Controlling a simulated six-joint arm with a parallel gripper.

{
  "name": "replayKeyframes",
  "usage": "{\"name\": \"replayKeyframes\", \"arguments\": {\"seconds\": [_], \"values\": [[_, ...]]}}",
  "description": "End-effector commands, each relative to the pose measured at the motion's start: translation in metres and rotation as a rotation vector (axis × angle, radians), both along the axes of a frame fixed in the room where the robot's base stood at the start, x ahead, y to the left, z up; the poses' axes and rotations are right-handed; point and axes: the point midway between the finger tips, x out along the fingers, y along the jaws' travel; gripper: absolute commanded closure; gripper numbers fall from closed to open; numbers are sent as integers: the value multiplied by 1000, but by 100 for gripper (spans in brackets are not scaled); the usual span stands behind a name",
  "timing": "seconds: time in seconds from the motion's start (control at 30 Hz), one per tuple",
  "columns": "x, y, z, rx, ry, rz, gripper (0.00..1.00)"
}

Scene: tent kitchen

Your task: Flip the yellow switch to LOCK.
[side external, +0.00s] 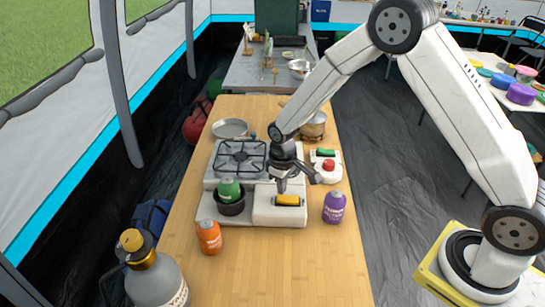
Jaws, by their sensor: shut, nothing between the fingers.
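The yellow switch (288,200) is a small yellow bar set on the white front part of the camp stove (263,213). My gripper (281,190) is shut and empty, pointing down just above and behind the left part of the switch. I cannot tell whether the fingertips touch it. The lettering and the LOCK mark are too small to read. The arm comes in from the right and hides part of the stove's right burner.
An orange bottle (209,237) and a purple bottle (334,207) stand on the table beside the stove. A white device with a red knob (328,165) is close right. The table front (290,270) is clear.

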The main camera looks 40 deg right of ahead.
Motion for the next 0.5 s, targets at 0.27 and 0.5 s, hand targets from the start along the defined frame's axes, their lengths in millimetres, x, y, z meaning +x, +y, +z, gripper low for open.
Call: {"name": "replayKeyframes", "arguments": {"seconds": [0.27, 0.5], "values": [[0, 0, -3, 0, 0, 0, 100], [0, 0, -6, 0, 0, 0, 100]]}}
